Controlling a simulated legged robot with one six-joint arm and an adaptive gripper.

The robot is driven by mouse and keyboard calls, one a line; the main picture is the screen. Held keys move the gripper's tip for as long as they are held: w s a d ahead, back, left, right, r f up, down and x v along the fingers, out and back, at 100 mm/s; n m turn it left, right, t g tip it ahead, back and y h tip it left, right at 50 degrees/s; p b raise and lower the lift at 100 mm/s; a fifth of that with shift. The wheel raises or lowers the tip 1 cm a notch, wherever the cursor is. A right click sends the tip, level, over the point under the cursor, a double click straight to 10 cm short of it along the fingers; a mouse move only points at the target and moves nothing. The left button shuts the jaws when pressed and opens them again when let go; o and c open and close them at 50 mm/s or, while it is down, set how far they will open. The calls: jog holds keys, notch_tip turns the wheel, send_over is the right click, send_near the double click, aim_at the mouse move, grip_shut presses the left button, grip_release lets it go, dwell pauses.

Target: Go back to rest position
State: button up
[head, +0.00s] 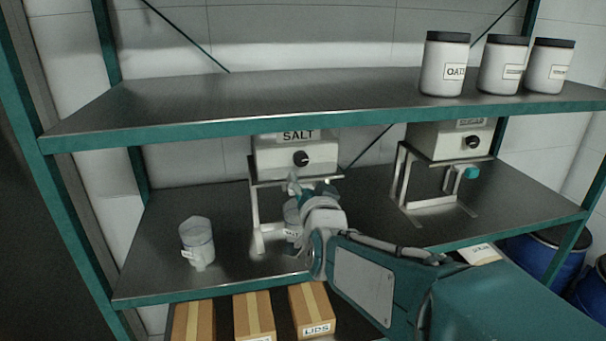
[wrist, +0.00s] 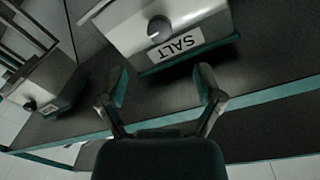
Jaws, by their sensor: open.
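My gripper (wrist: 161,84) is open, with its two fingers spread and nothing between them in the wrist view. In the head view my gripper (head: 296,186) is in front of the salt dispenser (head: 275,160), a pale box with a dark knob and a SALT label on a metal stand. The salt dispenser also shows tilted, beyond the fingers, in the wrist view (wrist: 135,27). A jar (head: 291,212) stands under the dispenser, partly hidden by my gripper. I cannot tell from these frames whether the fingers touch anything.
A clear container (head: 198,243) stands on the middle shelf (head: 160,262) at left. A second dispenser (head: 450,140) with a teal handle stands at right. Several dark-lidded jars, one marked OATS (head: 445,65), stand on the upper shelf (head: 250,95). Boxes (head: 312,310) sit below; blue drums (head: 535,262) stand right.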

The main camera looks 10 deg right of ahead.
jog(key=shift+s, duration=0.7)
jog(key=s+f+n+g, duration=0.3)
jog(key=s+f+g, duration=0.2)
jog(key=s, duration=0.7)
jog(key=s+f+n+g+y, duration=0.1)
jog(key=s+f+n+g, duration=0.2)
jog(key=s, duration=0.9)
notch_tip(320, 180, down, 3)
jog(key=g, duration=0.4)
jog(key=shift+s+d+f, duration=0.2)
jog(key=shift+s+d, duration=0.05)
jog(key=shift+d, duration=0.15)
